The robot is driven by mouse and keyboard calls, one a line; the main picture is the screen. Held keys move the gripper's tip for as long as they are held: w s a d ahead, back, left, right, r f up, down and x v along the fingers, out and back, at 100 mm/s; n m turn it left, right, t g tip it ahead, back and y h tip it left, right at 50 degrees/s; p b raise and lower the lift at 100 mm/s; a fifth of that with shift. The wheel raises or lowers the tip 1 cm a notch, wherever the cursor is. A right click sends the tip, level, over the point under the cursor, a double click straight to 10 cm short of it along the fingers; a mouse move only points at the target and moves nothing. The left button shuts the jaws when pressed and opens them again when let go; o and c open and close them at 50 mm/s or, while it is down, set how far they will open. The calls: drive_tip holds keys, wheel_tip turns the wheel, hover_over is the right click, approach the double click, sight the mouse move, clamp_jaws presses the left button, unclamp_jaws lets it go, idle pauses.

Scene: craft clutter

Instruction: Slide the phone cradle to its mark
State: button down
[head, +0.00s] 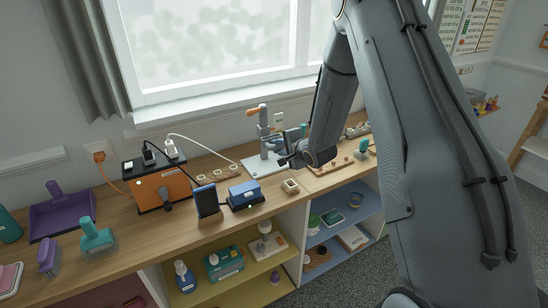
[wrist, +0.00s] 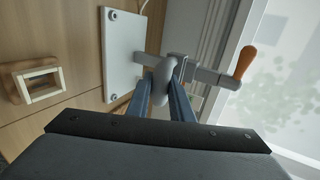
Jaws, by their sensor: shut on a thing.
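My gripper (head: 284,147) is well to the right of the cradle, at the grey press stand (head: 263,120) with an orange handle. In the wrist view my gripper (wrist: 172,84) is shut on a rounded grey part of this stand (wrist: 148,58). The phone and cradle are outside the wrist view.
A blue device (head: 245,195) and a small square wooden frame (head: 290,186) stand between cradle and gripper. An orange power box (head: 160,188) with cables is behind the cradle. A purple dustpan (head: 62,215) lies left. Shelves lie below the counter's front edge.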

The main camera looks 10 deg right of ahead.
sight(273, 138)
drive_tip(key=shift+w+r+p, duration=0.15)
drive_tip(key=shift+r+p, duration=0.3)
drive_tip(key=shift+r, duration=0.4)
drive_tip(key=shift+w+r+p, duration=0.1)
drive_tip(key=shift+r+p, duration=0.3)
drive_tip(key=shift+r, duration=0.4)
drive_tip(key=c, duration=1.5)
unclamp_jaws()
drive_tip(key=shift+c, duration=0.7)
drive_tip(key=shift+s, duration=0.1)
drive_tip(key=shift+o, duration=0.4)
drive_tip(key=shift+s+d+r+p, duration=0.1)
drive_tip(key=shift+s+r+p, duration=0.1)
drive_tip(key=shift+s+p, duration=0.3)
drive_tip(key=p+v, duration=0.1)
drive_tip(key=v, duration=0.1)
drive_tip(key=p+v, duration=0.2)
drive_tip(key=v, duration=0.1)
drive_tip(key=shift+s+d+f+p, duration=0.15)
drive_tip(key=shift+s+p, duration=0.2)
drive_tip(key=shift+s, duration=0.05)
